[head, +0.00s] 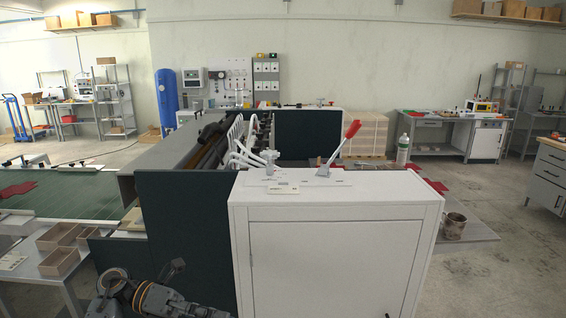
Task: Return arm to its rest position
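One of my arms, which I take to be the left, shows at the bottom left of the head view, dark with an orange band. It is folded low in front of the dark green side panel (190,230) of the machine. A small dark part at its upper end, probably my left gripper (173,268), points up and to the right. Its fingers are too small and dark to tell open from shut, and I see nothing held. My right arm and gripper are not in view.
A white cabinet (335,250) with a red-handled lever (345,140) stands close ahead. Open cardboard trays (60,262) lie on a table at left. A metal mug (454,226) stands on a low surface at right. Open floor (490,285) lies at right.

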